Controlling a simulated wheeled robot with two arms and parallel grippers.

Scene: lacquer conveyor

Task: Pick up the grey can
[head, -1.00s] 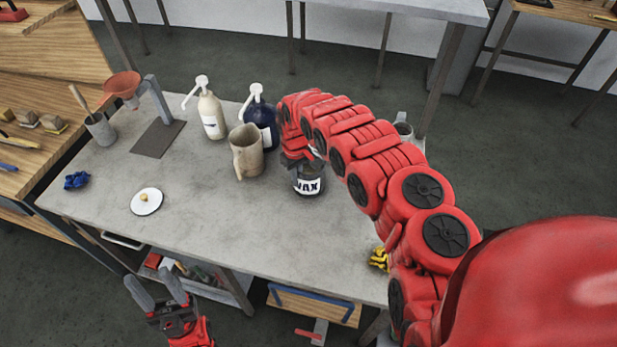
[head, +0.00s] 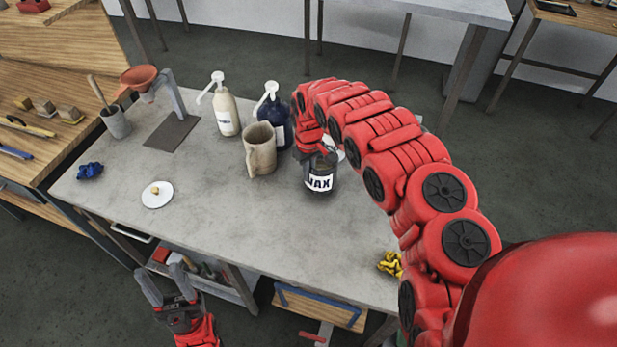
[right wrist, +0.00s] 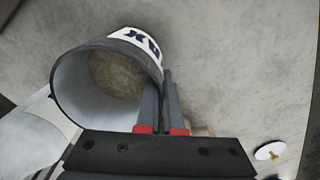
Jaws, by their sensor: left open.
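The grey can (head: 321,172), dark with a white WAX label, stands near the middle of the grey table in the head view. The right wrist view shows it large from above, open-topped, with something brownish at the bottom (right wrist: 118,75). My right gripper (right wrist: 162,85) is at its rim, one finger over the inside and one outside, closed on the wall. In the head view my right arm hides part of the can's top. I cannot tell whether it is off the table. My left gripper (head: 165,278) is open and empty, below the table's front edge.
Left of the can stand a beige jug (head: 261,150), a dark blue pump bottle (head: 272,118) and a cream pump bottle (head: 226,112). A white lid (head: 157,195), a blue cloth (head: 90,171) and a yellow item (head: 390,265) lie on the table (head: 240,225). Its front middle is clear.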

